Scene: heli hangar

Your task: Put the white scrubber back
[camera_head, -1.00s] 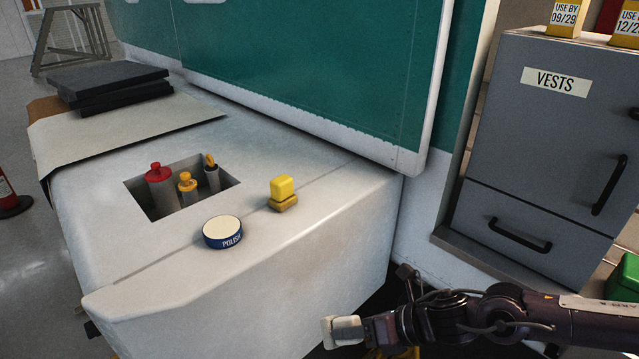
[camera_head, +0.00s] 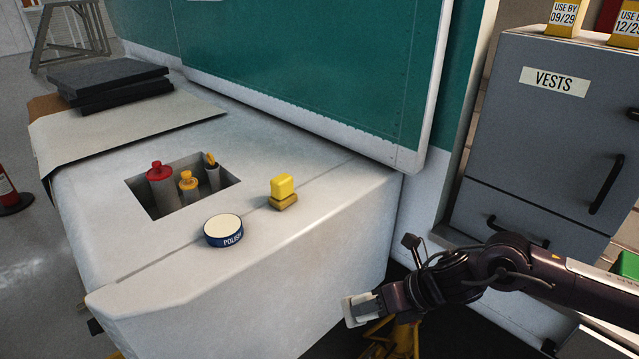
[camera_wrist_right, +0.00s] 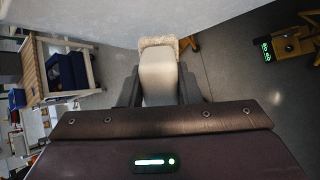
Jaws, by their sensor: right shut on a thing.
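My right gripper (camera_head: 366,306) is shut on the white scrubber (camera_head: 350,312), in front of and below the front edge of the white ledge (camera_head: 250,285). In the right wrist view the scrubber (camera_wrist_right: 158,75) sits between the two fingers, its pale fuzzy pad at the far end. My left gripper is not in view.
A recess (camera_head: 150,205) in the ledge holds a red-capped bottle (camera_head: 160,178), a yellow-capped bottle (camera_head: 187,184) and a brush-like item (camera_head: 212,168). Dark pads (camera_head: 105,80) lie at the back left. A grey cabinet (camera_head: 545,150) labelled VESTS stands at right. The ledge's front right is clear.

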